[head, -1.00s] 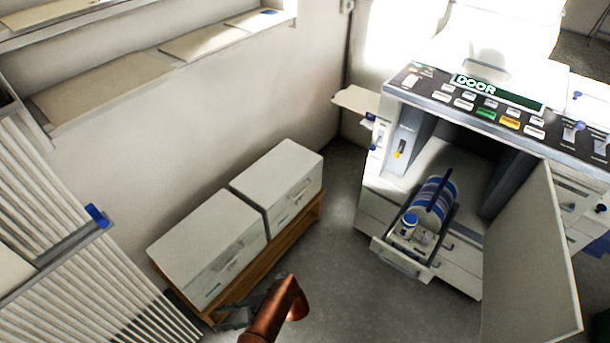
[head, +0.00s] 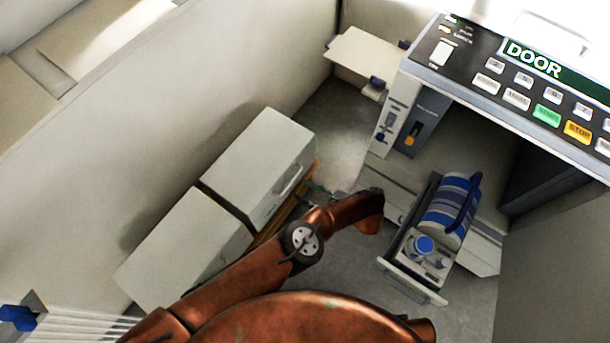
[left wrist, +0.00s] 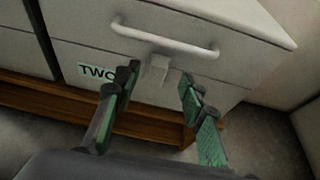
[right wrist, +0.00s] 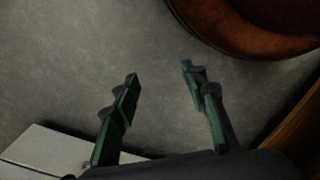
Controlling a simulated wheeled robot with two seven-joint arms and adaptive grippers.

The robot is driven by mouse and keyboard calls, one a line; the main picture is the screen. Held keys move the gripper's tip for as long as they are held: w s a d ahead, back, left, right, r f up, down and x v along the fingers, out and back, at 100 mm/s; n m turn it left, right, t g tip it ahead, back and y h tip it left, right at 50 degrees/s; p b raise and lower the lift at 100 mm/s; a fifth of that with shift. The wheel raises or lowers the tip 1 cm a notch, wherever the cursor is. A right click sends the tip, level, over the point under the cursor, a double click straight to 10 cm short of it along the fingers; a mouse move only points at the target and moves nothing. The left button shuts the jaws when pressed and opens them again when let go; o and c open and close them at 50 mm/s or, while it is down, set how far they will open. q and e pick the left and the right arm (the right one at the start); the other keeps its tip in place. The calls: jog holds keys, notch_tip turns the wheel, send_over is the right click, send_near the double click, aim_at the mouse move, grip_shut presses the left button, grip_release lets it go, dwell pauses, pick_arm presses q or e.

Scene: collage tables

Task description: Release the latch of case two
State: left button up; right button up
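Case two (head: 260,165) is the farther of two white cases on a low wooden stand. In the left wrist view its front (left wrist: 225,85) shows a "TWO" label (left wrist: 95,73), a white bar handle (left wrist: 165,40) and a small pale latch (left wrist: 155,70) below the handle. My left gripper (left wrist: 159,83) is open, its green-padded fingertips on either side of the latch; I cannot tell whether they touch it. In the head view, my left gripper (head: 318,190) is close to the case front, partly hidden by my copper arm. My right gripper (right wrist: 160,78) is open and empty above the grey floor.
The other white case (head: 185,250) stands beside case two. On the right is a machine with a "DOOR" control panel (head: 535,62) and a pulled-out drawer (head: 410,280) holding a blue-striped cylinder (head: 450,210). Grey floor lies between the stand and the machine.

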aim_at(293, 186)
pick_arm(q)
jog(key=x, duration=0.5)
jog(key=shift+w+f, duration=0.1)
jog(key=shift+w+a+b, duration=0.25)
jog(key=shift+a+b, duration=0.05)
jog(key=shift+a, duration=0.1)
pick_arm(e)
jog(key=shift+s+a+r, duration=0.1)
jog(key=shift+a+r, duration=0.05)
jog(key=shift+r, duration=0.45)
jog(key=shift+a+r, duration=0.1)
jog(key=shift+r, duration=0.5)
pick_arm(q)
jog(key=shift+c, duration=0.2)
